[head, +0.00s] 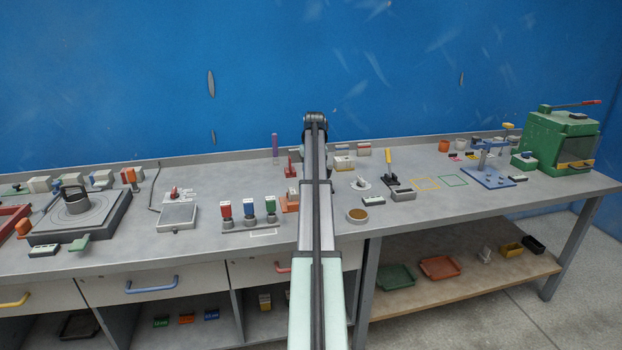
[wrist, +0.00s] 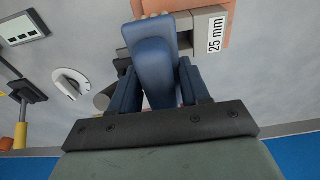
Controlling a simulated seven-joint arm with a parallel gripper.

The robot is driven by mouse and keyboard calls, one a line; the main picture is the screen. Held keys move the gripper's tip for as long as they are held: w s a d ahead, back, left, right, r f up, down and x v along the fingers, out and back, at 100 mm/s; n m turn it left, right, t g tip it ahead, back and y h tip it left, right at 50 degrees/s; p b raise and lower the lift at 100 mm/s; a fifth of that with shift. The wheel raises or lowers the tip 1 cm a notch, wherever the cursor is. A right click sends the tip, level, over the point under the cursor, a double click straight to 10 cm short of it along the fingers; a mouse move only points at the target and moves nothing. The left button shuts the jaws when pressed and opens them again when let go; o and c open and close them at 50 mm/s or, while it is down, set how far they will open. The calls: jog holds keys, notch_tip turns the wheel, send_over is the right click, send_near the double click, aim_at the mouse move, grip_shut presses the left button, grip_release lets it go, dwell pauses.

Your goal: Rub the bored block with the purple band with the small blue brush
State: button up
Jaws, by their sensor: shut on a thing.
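The small blue brush (wrist: 153,62) is between the fingers of my gripper (wrist: 158,78) in the wrist view, and the gripper is shut on it. Its pale bristles show at the upper edge of that view, beside a grey block labelled 25 mm (wrist: 187,22). I cannot tell whether the bristles touch that block. No purple band shows clearly on any block, so I cannot pick out the bored block with certainty. In the head view my arm hides the gripper and brush.
An orange plate (head: 288,203) lies just left of my arm, near red, blue and green stamps (head: 248,208). A white dial (wrist: 70,83) and a grey display box (wrist: 22,28) are nearby. A purple post (head: 275,145) stands at the back. A green machine (head: 555,140) stands far right.

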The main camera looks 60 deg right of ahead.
jog(key=shift+r, duration=2.5)
